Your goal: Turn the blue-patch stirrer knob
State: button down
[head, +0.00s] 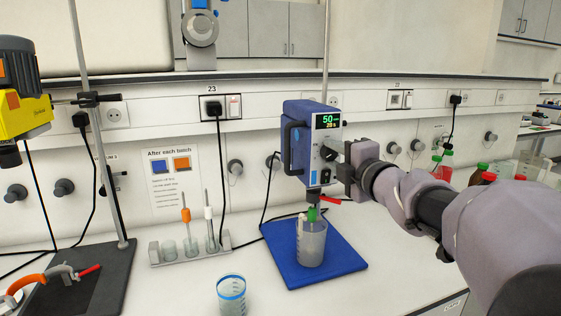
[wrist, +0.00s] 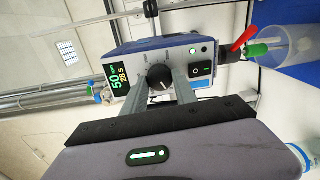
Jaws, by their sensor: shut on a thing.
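The blue stirrer (head: 297,135) hangs on a stand above a blue mat (head: 285,262). Its lit display (head: 327,121) reads 50, with a smaller second line. Its dark knob with a white pointer line (wrist: 159,77) sits between the display and the power switch in the wrist view. My gripper (wrist: 163,82) is at the stirrer's front panel, its two grey fingers closed on either side of the knob. In the head view my gripper (head: 341,153) partly covers the panel and knob. A clear beaker (head: 312,244) stands under the stirrer on the mat.
A yellow stirrer (head: 22,85) hangs at left. A rack (head: 190,250) with stirring rods and a blue-rimmed beaker (head: 231,296) stand left of the mat. Capped bottles (head: 443,168) are behind my arm.

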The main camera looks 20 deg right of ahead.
jog(key=shift+n+b, duration=0.3)
jog(key=shift+n, duration=0.2)
jog(key=c, duration=1)
grip_release()
jog(key=shift+o, duration=0.2)
